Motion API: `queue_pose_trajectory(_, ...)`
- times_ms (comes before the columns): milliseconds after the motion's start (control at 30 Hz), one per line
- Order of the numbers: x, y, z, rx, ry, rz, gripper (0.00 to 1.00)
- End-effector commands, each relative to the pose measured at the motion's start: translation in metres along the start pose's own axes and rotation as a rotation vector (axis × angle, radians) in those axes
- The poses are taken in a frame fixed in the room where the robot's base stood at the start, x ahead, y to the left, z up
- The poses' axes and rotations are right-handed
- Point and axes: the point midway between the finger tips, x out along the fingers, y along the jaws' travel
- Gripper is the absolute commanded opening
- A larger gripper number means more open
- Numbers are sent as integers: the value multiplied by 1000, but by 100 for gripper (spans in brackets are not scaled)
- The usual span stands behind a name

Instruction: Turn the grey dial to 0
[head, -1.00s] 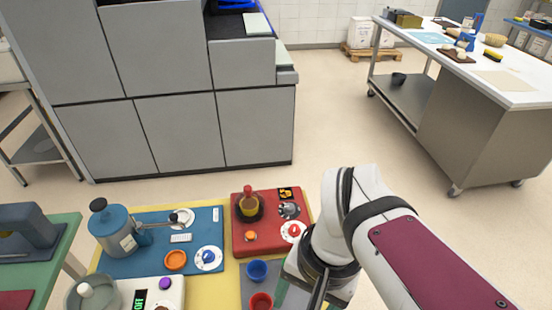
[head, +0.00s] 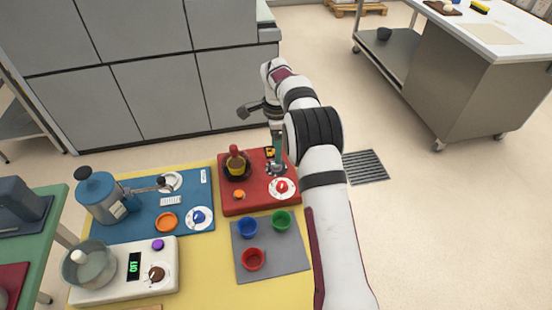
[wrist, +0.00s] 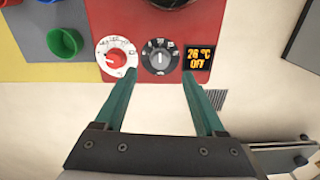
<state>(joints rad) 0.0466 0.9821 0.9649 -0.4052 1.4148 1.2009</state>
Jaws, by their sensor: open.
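The grey dial has a dark ring with pale marks, too small to read. My gripper (wrist: 159,75) is open, its two green fingers pointing at the panel with the tips on either side of the grey dial. I cannot tell whether they touch it. In the head view my gripper (head: 277,150) hangs over the right part of the red panel (head: 231,207) and partly hides the grey dial.
A brown pot with a red top (head: 236,165) stands on the panel, left of my gripper. Blue (head: 247,228), green (head: 281,220) and red (head: 253,259) cups stand on a grey mat in front. A blue panel (head: 139,226) lies to the left. Grey cabinets rise behind.

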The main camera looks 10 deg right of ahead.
Motion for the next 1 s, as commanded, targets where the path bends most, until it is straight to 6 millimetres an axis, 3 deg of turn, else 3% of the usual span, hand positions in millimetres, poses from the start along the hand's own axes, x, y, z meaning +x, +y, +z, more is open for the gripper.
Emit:
queue_pose_trajectory(100,29,1,0,-1,0,2,72)
queue_pose_trajectory(233,48,0,0,-1,-1,0,72)
queue_pose_trajectory(600,58,0,0,-1,0,-2,72)
queue_pose_trajectory(1000,57,0,0,-1,-1,-1,0)
